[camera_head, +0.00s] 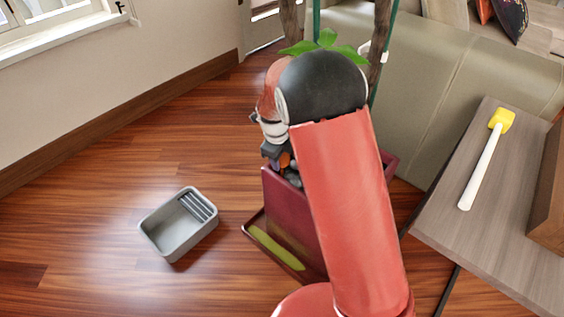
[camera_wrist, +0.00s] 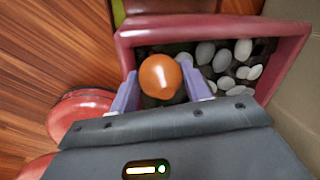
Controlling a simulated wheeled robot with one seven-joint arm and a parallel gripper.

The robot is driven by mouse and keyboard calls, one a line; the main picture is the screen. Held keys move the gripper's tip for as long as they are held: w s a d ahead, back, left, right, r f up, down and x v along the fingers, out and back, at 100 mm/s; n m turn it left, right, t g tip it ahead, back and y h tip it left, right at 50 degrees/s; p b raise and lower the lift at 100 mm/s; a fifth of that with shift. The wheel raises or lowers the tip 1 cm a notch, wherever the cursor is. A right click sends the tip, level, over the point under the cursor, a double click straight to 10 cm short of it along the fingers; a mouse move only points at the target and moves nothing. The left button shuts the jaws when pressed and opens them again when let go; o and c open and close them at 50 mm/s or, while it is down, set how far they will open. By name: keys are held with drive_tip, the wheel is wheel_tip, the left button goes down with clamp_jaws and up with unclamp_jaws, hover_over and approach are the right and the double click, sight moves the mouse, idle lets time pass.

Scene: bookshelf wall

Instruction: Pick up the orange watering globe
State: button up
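The orange watering globe (camera_wrist: 160,77) shows in the wrist view as a shiny round ball between the two purple fingers of my gripper (camera_wrist: 159,82). The fingers stand one on each side, very close to the ball; I cannot tell whether they touch it. In the head view only a small orange patch of the globe (camera_head: 284,160) shows beside my gripper (camera_head: 279,162), low at the planter's top. The dark red planter (camera_head: 290,215) holds pale and dark pebbles. My arm hides much of the planter, and the globe's lower part is hidden.
Plant stems and green leaves (camera_head: 327,43) rise behind my arm. A grey tray (camera_head: 180,224) lies on the open wooden floor at left. A sofa (camera_head: 440,90) stands behind. A wooden table (camera_head: 470,225) at right carries a yellow-headed mallet (camera_head: 487,160).

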drive_tip(key=c, duration=0.5)
drive_tip(key=shift+r, duration=0.1)
